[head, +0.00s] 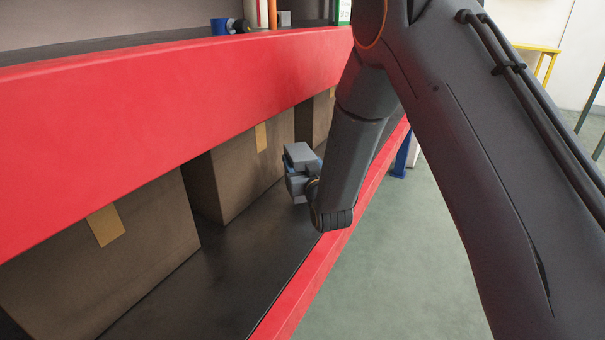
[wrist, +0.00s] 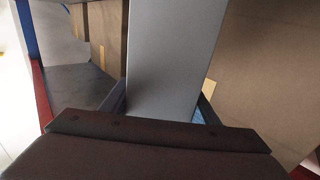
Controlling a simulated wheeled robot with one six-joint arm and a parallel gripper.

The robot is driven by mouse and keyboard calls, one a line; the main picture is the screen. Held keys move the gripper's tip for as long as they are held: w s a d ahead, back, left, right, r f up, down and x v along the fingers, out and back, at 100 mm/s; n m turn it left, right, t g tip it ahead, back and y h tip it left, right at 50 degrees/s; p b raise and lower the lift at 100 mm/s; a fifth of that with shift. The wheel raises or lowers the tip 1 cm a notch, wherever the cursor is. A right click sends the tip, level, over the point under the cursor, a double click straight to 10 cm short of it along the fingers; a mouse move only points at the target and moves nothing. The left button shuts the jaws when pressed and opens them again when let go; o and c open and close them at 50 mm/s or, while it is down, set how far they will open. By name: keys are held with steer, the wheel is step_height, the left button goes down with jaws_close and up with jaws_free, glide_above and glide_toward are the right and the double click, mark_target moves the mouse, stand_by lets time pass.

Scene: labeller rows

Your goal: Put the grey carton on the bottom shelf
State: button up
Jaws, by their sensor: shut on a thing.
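The grey carton (head: 299,154) is a small grey block at the end of my arm in the head view. In the wrist view the carton (wrist: 172,55) is a plain grey face running up from between the fingers. My gripper (head: 298,185) is shut on it; in the wrist view a finger of my gripper (wrist: 162,108) shows on each side of the carton. The lower shelf (head: 215,285) has a dark deck and a red front beam. The carton is within the opening over this deck; I cannot tell whether it touches the deck.
Large brown boxes (head: 105,255) with tan tape stand along the back of the lower shelf. A wide red beam (head: 150,100) crosses above the opening. The upper shelf holds a blue item (head: 222,26) and other small goods. The deck's front strip is bare.

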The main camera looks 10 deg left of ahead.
steer(key=shift+f+b, duration=0.4)
steer(key=shift+f, duration=1.3)
steer(key=shift+f, duration=0.2)
steer(key=o, duration=1.7)
steer(key=shift+o, duration=0.2)
